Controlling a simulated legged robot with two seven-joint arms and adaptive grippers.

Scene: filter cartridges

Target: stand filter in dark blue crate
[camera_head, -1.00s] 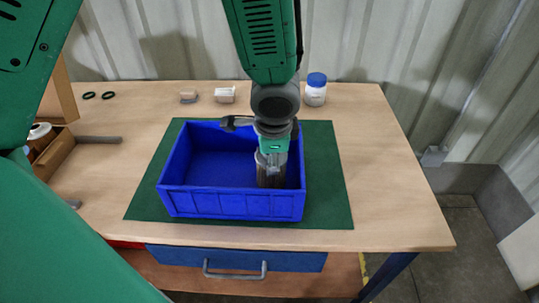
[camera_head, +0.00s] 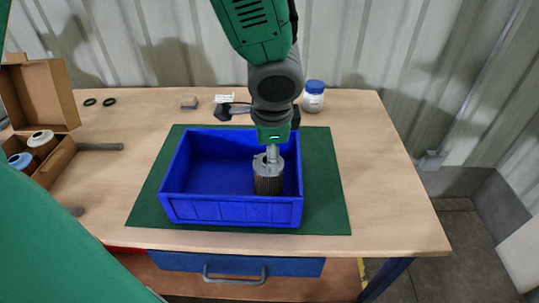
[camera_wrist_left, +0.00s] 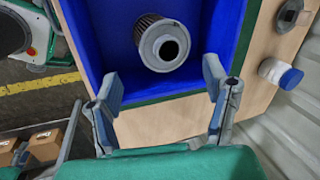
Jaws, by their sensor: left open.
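The filter (camera_head: 269,172), a dark pleated cylinder with grey end caps, stands upright inside the dark blue crate (camera_head: 232,213), toward its right front. In the left wrist view the filter (camera_wrist_left: 163,42) shows its round grey end with a dark hole, and the crate's blue wall (camera_wrist_left: 82,40) is beside it. My left gripper (camera_head: 268,136) is above the filter, and its fingers are spread. In the left wrist view my left gripper's fingers (camera_wrist_left: 163,88) are apart with nothing between them, clear of the filter. My right gripper is not in view.
The crate is on a green mat (camera_head: 328,190) on a wooden table. A cardboard box (camera_head: 60,160) holding cartridges stands at left. A white jar with blue lid (camera_head: 314,97), small blocks (camera_head: 188,102) and black rings (camera_head: 100,101) are at the back. The table's right side is clear.

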